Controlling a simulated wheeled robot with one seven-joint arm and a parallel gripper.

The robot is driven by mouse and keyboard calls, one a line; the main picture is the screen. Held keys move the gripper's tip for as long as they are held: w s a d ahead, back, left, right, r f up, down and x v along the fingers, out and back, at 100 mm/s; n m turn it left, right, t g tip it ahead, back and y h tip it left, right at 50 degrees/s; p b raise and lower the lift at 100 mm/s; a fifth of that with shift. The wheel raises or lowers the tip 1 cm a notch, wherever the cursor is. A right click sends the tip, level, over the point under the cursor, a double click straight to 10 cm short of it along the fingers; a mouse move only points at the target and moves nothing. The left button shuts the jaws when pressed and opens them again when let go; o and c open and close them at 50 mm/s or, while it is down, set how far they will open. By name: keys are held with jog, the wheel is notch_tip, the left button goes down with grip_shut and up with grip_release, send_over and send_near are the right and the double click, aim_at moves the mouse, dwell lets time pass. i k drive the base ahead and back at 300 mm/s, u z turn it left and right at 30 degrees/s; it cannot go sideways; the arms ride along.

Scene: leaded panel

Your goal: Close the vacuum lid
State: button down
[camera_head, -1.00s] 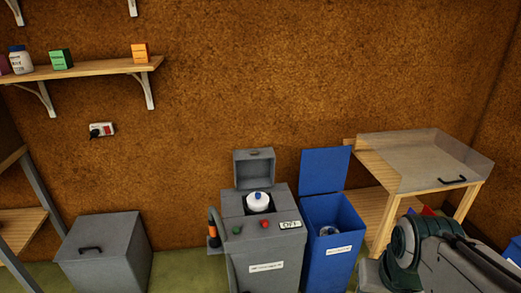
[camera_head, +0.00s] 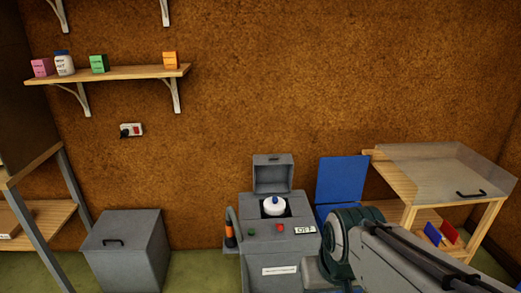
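The vacuum (camera_head: 268,247) is a grey box-shaped machine against the wall. Its grey lid (camera_head: 273,176) stands open, tilted up at the back edge. My arm reaches in from the lower right, in front of the blue bin. My gripper is not visible in this view.
A blue bin with its lid raised (camera_head: 340,181) stands right of the vacuum, mostly hidden by my arm. A closed grey box (camera_head: 125,252) stands at left. A wooden table (camera_head: 412,188) with a clear cover is at right. A shelf (camera_head: 120,75) holds small containers.

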aim_at(272, 174)
jog(key=i, duration=1.6)
